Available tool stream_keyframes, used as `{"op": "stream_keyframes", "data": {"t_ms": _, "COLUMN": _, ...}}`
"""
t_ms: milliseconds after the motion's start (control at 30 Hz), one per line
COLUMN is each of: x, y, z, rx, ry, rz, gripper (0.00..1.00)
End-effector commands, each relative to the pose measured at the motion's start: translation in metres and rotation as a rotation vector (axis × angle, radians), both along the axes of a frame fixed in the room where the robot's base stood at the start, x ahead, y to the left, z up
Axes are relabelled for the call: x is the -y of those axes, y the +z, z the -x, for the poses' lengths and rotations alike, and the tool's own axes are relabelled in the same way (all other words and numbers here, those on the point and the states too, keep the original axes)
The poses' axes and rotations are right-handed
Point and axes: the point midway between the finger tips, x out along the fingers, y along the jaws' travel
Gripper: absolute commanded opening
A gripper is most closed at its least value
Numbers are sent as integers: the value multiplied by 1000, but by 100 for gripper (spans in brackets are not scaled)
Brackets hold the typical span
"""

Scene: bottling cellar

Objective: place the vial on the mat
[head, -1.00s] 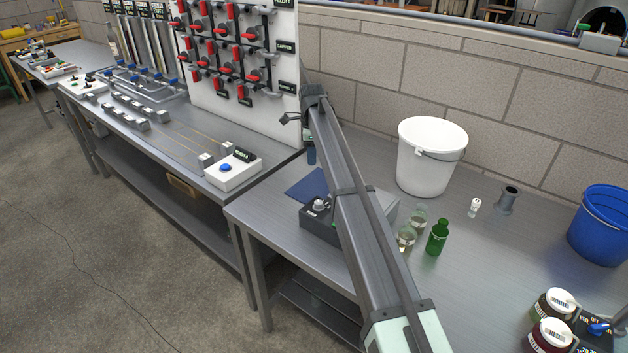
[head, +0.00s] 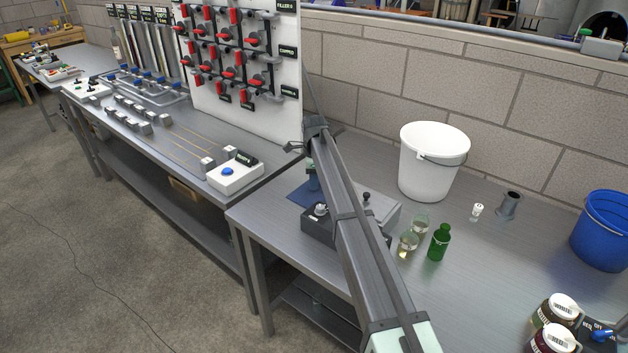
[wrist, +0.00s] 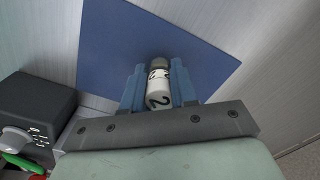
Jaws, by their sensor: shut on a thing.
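The vial (wrist: 158,88) is white with dark markings and a grey cap. In the wrist view it is held between the blue fingers of my gripper (wrist: 159,84), which is shut on it. The blue mat (wrist: 115,40) lies behind and beneath the vial in that view. I cannot tell whether the vial touches the mat. In the head view a corner of the mat (head: 302,195) shows left of my arm. A blue finger of my gripper (head: 313,178) shows over the mat's far part, and my arm hides the vial there.
A dark grey device with a knob (head: 318,222) stands just in front of the mat. Glass beakers (head: 408,243), a green bottle (head: 439,242), a white bucket (head: 432,165) and a blue bucket (head: 602,232) stand to the right.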

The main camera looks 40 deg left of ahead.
Motion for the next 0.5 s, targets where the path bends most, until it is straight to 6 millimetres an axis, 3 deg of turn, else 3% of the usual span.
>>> {"op": "stream_keyframes", "data": {"t_ms": 133, "x": 0, "y": -3, "z": 0, "rx": 0, "ry": 0, "rz": 0, "gripper": 0}}
{"op": "stream_keyframes", "data": {"t_ms": 167, "x": 0, "y": -3, "z": 0, "rx": 0, "ry": 0, "rz": 0, "gripper": 30}}
{"op": "stream_keyframes", "data": {"t_ms": 400, "x": 0, "y": -3, "z": 0, "rx": 0, "ry": 0, "rz": 0, "gripper": 53}}
{"op": "stream_keyframes", "data": {"t_ms": 500, "x": 0, "y": -3, "z": 0, "rx": -1, "ry": 0, "rz": 1, "gripper": 53}}
